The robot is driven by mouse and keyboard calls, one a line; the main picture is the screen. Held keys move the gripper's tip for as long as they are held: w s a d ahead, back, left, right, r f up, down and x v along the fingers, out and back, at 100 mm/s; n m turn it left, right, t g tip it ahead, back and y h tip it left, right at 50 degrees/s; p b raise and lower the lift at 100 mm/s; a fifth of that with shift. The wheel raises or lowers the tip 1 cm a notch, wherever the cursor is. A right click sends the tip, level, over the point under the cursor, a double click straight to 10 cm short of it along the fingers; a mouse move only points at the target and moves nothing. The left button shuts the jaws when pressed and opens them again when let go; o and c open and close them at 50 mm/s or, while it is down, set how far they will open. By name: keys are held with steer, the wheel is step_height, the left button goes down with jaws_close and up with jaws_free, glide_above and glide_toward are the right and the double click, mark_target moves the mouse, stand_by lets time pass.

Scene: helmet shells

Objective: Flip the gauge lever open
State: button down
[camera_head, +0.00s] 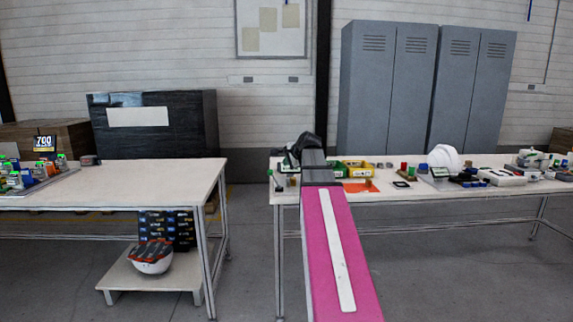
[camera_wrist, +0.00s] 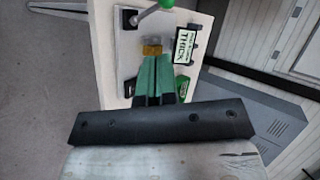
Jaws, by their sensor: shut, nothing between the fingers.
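The gauge lever shows in the wrist view as a grey bar (camera_wrist: 147,13) with a green ball knob (camera_wrist: 167,3), cut by the top edge. Its grey pivot end lies toward the left of the white plate. In the head view the green knob (camera_head: 270,172) stands at the near left end of the right table. My gripper (camera_wrist: 155,62) has green fingers side by side, shut and empty. Their tips are close to a small brass-coloured block (camera_wrist: 152,49), below the lever in the picture; contact cannot be told. In the head view my arm hides the fingers.
A small sign reading THICK (camera_wrist: 184,47) stands close right of the fingers. A yellow bin (camera_head: 357,171), an orange mat (camera_head: 360,187) and a white helmet shell (camera_head: 444,158) are farther right on the table (camera_head: 440,212). Open floor lies left of the table.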

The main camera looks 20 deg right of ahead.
mark_target(271, 171)
steer(key=x, duration=1.1)
steer(key=shift+w+r, duration=0.15)
steer(key=shift+w, duration=0.3)
steer(key=shift+a, duration=0.15)
steer(key=shift+w+a+f, duration=0.3)
steer(key=shift+w+a, duration=0.2)
steer(key=shift+a, duration=0.25)
steer(key=shift+d, duration=0.1)
steer(key=shift+s+d+r, duration=0.1)
steer(key=shift+s+d, duration=0.05)
steer(key=shift+d, duration=0.45)
